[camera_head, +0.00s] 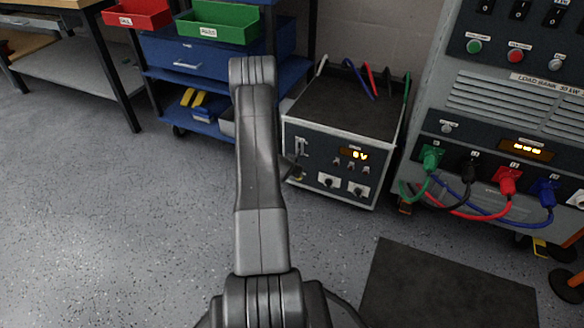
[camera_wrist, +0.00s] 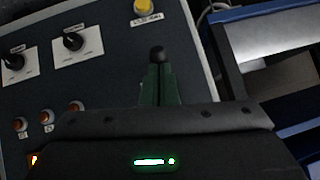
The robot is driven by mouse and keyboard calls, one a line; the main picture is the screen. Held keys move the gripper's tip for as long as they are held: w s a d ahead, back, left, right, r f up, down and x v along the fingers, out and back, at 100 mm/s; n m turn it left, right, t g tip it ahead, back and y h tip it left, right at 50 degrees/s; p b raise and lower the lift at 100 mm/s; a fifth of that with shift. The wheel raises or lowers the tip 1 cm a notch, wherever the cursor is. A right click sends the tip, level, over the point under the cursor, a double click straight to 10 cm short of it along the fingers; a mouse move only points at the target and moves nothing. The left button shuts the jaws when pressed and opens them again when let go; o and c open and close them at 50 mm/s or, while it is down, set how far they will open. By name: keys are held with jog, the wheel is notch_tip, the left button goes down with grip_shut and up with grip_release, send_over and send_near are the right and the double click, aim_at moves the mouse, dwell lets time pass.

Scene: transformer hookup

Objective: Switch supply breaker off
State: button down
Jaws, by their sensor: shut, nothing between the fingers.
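The supply unit (camera_head: 329,160) is a grey box with a dark front panel and a lit display that seems to read 0 V. A breaker with a pale lever (camera_head: 302,147) sits at the upper left of its panel. My gripper (camera_head: 294,168) shows only as a dark tip beside the arm, close to the panel's left side, just below the breaker. In the wrist view my gripper (camera_wrist: 157,56) is shut and empty, its narrow fingers in front of the panel (camera_wrist: 105,75). The breaker is hidden there, and I cannot tell whether the fingers touch it.
A yellow button (camera_wrist: 143,7) and black knobs (camera_wrist: 73,42) are on the panel. Right of the unit stands the load bank (camera_head: 500,110) with coloured cables plugged in. A blue cart (camera_head: 190,65) with bins is at its left. A dark mat (camera_head: 450,290) lies on open floor.

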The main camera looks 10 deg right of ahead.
jog(key=shift+f, duration=0.5)
jog(key=shift+f+b, duration=0.15)
jog(key=shift+b, duration=0.2)
